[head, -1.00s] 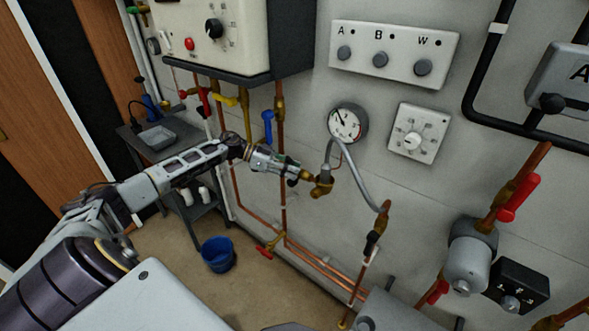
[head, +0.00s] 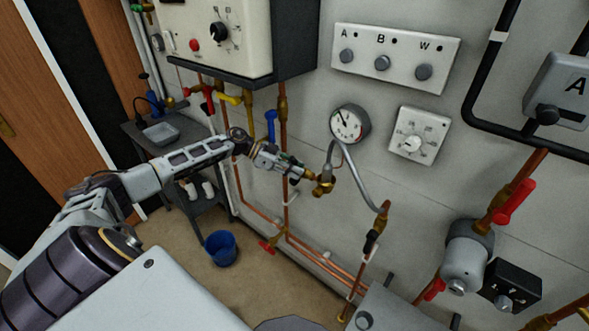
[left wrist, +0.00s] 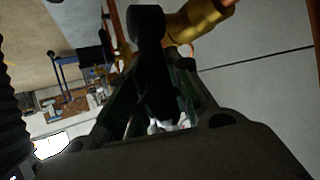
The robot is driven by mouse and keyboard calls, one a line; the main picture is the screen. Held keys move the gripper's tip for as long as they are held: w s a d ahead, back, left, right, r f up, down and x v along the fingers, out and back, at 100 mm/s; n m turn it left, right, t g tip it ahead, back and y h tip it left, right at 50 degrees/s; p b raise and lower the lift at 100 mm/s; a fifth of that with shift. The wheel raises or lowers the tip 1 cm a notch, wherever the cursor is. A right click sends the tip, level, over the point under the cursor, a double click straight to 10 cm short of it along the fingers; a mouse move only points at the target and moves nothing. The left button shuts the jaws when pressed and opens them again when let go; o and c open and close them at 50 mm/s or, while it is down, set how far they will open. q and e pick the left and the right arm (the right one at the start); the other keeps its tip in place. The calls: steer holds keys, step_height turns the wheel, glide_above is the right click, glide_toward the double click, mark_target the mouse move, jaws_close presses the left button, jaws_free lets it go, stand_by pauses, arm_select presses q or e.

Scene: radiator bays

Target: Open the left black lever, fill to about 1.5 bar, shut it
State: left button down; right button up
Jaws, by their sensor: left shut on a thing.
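The left black lever (left wrist: 150,60) is between the fingers of my left gripper in the left wrist view, beside a brass valve body (left wrist: 198,20). In the head view my left gripper (head: 301,174) is shut at the left brass valve (head: 325,184) and hides most of that lever. A grey braided hose (head: 355,180) arches from this valve to the right valve, whose black lever (head: 371,243) points down along its pipe. The round pressure gauge (head: 350,124) hangs above; its needle points up and left, its figures too small to read. My right gripper is out of view.
The boiler (head: 230,40) hangs at the upper left, with red, yellow and blue (head: 270,125) handles below. A dial box (head: 418,136) is right of the gauge. A blue bucket (head: 221,248) stands on the floor. A red-handled valve and grey pump (head: 468,260) are right.

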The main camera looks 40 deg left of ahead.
arm_select(q)
steer(key=c, duration=1.3)
jaws_free()
steer(key=v, duration=1.2)
